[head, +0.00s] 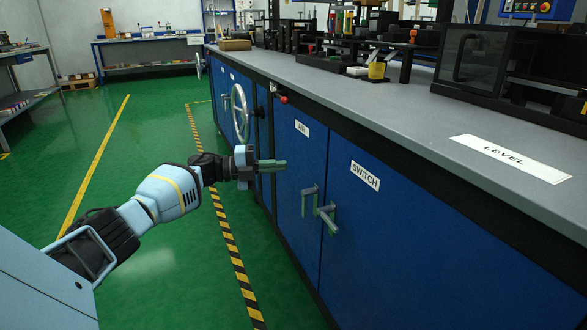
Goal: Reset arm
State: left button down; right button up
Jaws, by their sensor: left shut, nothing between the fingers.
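My left gripper (284,165) is in front of the blue cabinet doors, with its arm coming in from the left. Its greenish fingers are together and nothing shows between them. They point right, toward the door labelled "AIR" (302,129); I cannot tell how far they are from it. Two grey-green handles (310,193) stick out below and right of the gripper, on the doors labelled "AIR" and "SWITCH" (365,176). The gripper is apart from these handles in the picture. My right gripper does not show.
A long grey worktop (420,110) carries black machinery and a "LEVEL" label (510,155). A handwheel (240,112) sticks out from the cabinet front, with a red knob (284,99) nearby. The green floor (150,110) at left is clear. Another bench (150,40) stands at the back.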

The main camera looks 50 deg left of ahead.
pick_arm(q)
jog(key=shift+s+a, duration=0.3)
jog(key=shift+a, duration=0.2)
jog(key=shift+s+a, duration=0.25)
jog(key=shift+a, duration=0.2)
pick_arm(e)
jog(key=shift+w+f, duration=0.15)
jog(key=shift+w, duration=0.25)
